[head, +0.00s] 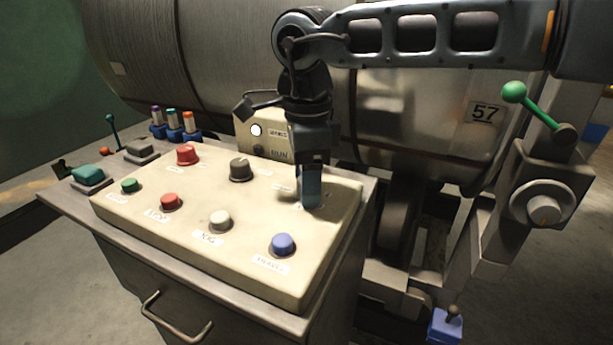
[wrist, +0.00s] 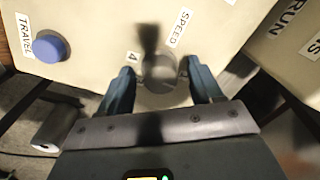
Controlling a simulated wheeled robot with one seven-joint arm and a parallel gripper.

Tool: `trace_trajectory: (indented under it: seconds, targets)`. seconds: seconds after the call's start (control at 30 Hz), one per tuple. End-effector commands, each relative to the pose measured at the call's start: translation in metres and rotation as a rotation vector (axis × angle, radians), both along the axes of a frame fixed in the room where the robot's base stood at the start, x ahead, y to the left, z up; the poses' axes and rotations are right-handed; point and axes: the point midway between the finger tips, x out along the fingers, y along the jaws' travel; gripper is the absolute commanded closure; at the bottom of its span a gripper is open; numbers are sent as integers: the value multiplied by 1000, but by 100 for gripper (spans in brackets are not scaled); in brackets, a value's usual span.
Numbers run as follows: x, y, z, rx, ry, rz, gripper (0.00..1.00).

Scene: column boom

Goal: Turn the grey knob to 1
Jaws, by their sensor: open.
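A round grey knob (wrist: 160,74) sits on the cream control panel (head: 330,232). In the wrist view it lies between the two blue fingers of my gripper (wrist: 160,66), with a "SPEED" label and a "4" mark close by. A dark shadow falls across the knob, and I cannot make out its pointer. In the head view my gripper (head: 312,203) points down at the right part of the panel and hides this knob. The fingers are open, one on each side of it; I cannot tell whether they touch it.
A dark knob (head: 241,168), a red button (head: 187,155), a white button (head: 220,220) and a blue button (head: 283,244) stand on the panel. An upright RUN box (head: 250,130) is behind my gripper. A green-handled lever (head: 540,107) stands at the right.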

Motion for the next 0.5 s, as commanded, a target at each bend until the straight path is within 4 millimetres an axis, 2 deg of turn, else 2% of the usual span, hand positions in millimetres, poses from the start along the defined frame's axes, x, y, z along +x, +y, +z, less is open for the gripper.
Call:
trace_trajectory:
  seconds: [0.23, 0.5]
  targets:
    - [0, 0, 16, 0, -2, 0, 35]
    - [-1, -1, 58, 0, -3, 0, 35]
